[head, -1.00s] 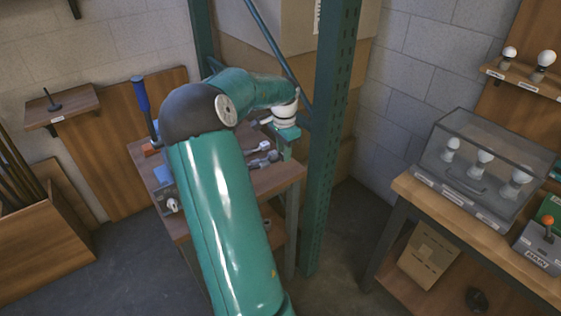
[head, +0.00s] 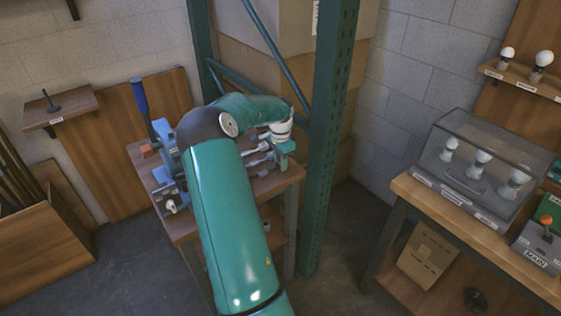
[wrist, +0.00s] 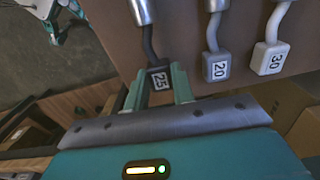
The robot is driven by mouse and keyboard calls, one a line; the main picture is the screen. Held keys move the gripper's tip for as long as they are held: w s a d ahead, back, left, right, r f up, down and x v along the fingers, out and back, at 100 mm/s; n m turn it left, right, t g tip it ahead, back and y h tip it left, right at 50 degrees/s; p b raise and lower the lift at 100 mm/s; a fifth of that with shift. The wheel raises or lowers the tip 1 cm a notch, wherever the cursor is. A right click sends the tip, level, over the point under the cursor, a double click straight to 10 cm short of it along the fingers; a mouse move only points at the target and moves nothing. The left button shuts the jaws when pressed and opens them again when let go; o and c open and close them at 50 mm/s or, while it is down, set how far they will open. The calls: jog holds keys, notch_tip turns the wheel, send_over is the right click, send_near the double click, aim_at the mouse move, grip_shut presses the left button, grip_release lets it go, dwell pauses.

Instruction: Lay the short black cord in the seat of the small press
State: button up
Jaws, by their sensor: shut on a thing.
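In the wrist view a black cord (wrist: 150,45) has a metal sleeve at its upper end and a dark block marked 25 (wrist: 159,78). My gripper (wrist: 155,88) has its two green fingers on either side of this block, shut on it. The cord still lies at the work table. In the head view my gripper (head: 285,148) is low at the table's right side; its fingertips are unclear there. The small press (head: 168,165) is blue with a tall blue handle (head: 140,95), at the table's left. My arm partly covers it, and I cannot make out its seat.
A grey cord marked 20 (wrist: 215,65) and a white one marked 30 (wrist: 270,58) lie beside the black cord. A green rack post (head: 325,150) stands close right of the table (head: 275,184). A bench with a clear case (head: 480,165) is farther right.

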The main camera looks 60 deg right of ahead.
jog(key=shift+f, duration=0.1)
jog(key=o, duration=1)
jog(key=shift+f, duration=0.1)
notch_tip(320, 180, up, 13)
jog(key=w+a+r+n+t, duration=0.1)
jog(key=w+a+r+n, duration=0.25)
jog(key=a, duration=0.35)
jog(key=w+a+r+n+t, duration=0.15)
jog(key=w+a+r, duration=0.25)
jog(key=a, duration=0.4)
jog(key=w+a+r+n, duration=0.15)
jog(key=a+n, duration=0.25)
jog(key=a, duration=0.5)
jog(key=w+a+r+n, duration=0.1)
jog(key=a+r+n, duration=0.2)
jog(key=a, duration=0.7)
jog(key=s+a+n+t, duration=0.1)
jog(key=s+a+n, duration=0.2)
jog(key=a, duration=0.5)
jog(key=s+a+f+n+t, duration=0.1)
jog(key=s+a+n, duration=0.3)
jog(key=a, duration=0.4)
jog(key=s+a+n+t, duration=0.1)
jog(key=s+a+n, duration=0.2)
jog(key=a+n, duration=0.2)
jog(key=shift+s+a+f, duration=0.15)
jog(key=shift+a, duration=0.6)
jog(key=shift+s+a+f, duration=0.15)
jog(key=shift+a, duration=0.55)
